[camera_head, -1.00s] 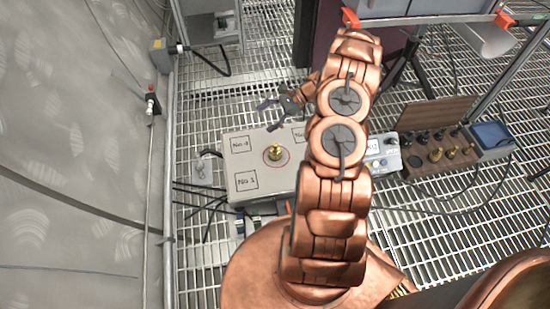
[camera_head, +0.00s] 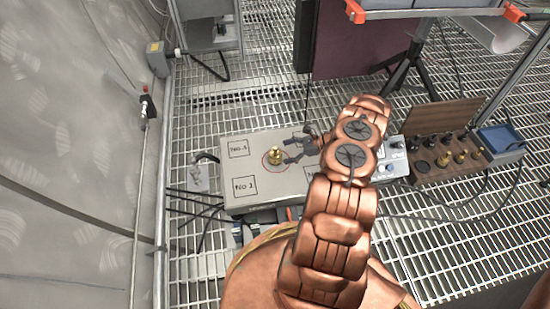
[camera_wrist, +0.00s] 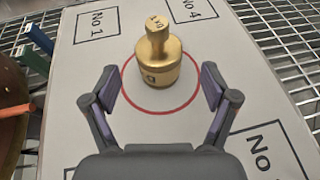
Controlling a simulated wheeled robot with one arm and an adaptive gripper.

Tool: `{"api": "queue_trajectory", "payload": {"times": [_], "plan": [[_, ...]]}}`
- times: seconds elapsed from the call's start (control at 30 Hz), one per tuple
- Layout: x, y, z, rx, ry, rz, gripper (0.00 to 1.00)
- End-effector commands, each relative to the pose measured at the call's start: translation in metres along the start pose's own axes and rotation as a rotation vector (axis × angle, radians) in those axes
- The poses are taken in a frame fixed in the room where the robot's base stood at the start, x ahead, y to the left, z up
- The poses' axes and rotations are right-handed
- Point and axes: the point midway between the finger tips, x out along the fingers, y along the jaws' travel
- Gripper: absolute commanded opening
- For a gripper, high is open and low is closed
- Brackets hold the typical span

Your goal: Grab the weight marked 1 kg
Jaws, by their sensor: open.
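A brass weight (camera_head: 275,155) with a knob on top stands upright inside a red circle on a light grey board (camera_head: 232,200). In the wrist view the weight (camera_wrist: 158,72) stands ahead of my gripper (camera_wrist: 158,88), with small markings on its top and side that I cannot read for sure. My gripper, which also shows in the head view (camera_head: 290,152), is open. Its two fingers spread to the left and right of the weight's near side, with gaps, and do not touch it. Nothing is held. My arm hides part of the board's right side.
A wooden rack (camera_head: 430,172) with several dark and brass weights stands to the right, beside a blue tray (camera_head: 502,138). A grey curved wall (camera_head: 70,150) is at left.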

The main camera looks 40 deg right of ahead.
Motion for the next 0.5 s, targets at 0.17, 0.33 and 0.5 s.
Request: {"api": "queue_trajectory", "payload": {"times": [0.17,0.33,0.5], "plan": [[0.015,0.001,-0.002,-0.001,-0.002,0.0,0.85],[0.036,0.002,-0.002,0.0,0.001,0.002,0.85],[0.05,0.001,0.0,0.0,-0.001,0.0,0.85]]}}
